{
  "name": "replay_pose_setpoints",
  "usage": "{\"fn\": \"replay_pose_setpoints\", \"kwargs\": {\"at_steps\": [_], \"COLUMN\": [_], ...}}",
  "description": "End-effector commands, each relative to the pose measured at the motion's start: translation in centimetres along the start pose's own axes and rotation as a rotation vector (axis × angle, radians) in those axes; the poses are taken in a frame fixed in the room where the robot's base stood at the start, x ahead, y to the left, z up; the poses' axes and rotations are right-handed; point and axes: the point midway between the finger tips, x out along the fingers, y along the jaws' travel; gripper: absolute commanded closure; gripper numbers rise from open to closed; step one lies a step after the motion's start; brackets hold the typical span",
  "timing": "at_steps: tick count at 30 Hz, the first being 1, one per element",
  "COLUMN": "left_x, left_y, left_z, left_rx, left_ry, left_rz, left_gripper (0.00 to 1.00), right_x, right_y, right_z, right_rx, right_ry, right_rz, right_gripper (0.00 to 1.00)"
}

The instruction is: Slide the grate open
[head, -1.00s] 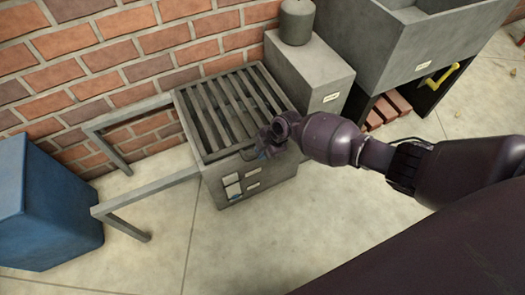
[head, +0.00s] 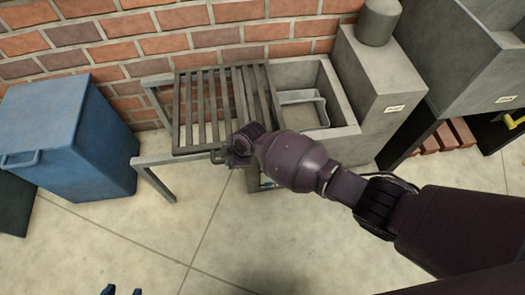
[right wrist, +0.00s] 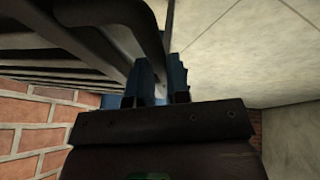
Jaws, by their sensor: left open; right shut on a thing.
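The dark slatted grate (head: 195,151) lies shifted left in the head view, over the side rails of the frame (head: 150,160). The right part of the grey box (head: 345,132) is uncovered, and a pale metal insert (head: 300,97) shows inside. My right gripper (head: 224,158) is at the grate's front edge, partly hidden by its own wrist. In the right wrist view, its blue fingers (right wrist: 157,80) are shut on the dark bent handle (right wrist: 149,30) of the grate. My left gripper (head: 122,291) is open at the bottom edge, with only its blue fingertips showing.
A blue bin (head: 70,130) stands left of the frame. A grey cabinet (head: 375,85) with a cylinder (head: 378,20) on top stands right of the box. A brick wall (head: 110,40) runs behind. The tiled floor (head: 110,240) in front is clear.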

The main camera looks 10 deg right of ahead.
Motion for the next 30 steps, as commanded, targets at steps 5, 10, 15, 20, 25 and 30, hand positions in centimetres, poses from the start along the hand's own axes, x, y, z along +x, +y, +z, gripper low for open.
{"fn": "replay_pose_setpoints", "kwargs": {"at_steps": [5, 10, 15, 20, 25, 30], "left_x": [0.2, 0.3, 0.3, 0.2, 0.2, 0.2], "left_y": [0.1, 0.0, -0.1, -0.3, -0.4, -0.4], "left_z": [-0.2, 0.0, -0.1, -0.2, -0.3, -0.3], "left_rx": [-0.014, -0.025, -0.035, -0.038, -0.037, -0.038], "left_ry": [0.038, 0.061, 0.08, 0.086, 0.089, 0.088], "left_rz": [0.002, -0.003, -0.009, -0.014, -0.016, -0.016], "left_gripper": [0.57, 0.57, 0.57, 0.57, 0.57, 0.57], "right_x": [2.4, 3.5, 4.0, 4.1, 4.1, 4.1], "right_y": [-0.4, -0.3, -0.2, -0.1, 0.0, 0.0], "right_z": [-4.9, -7.7, -9.3, -9.8, -9.8, -9.8], "right_rx": [0.0, 0.001, 0.001, 0.001, 0.001, 0.0], "right_ry": [0.006, 0.004, 0.002, 0.001, 0.001, 0.001], "right_rz": [-0.006, -0.006, -0.003, -0.002, -0.001, -0.001], "right_gripper": [1.0, 1.0, 1.0, 1.0, 1.0, 0.8]}}
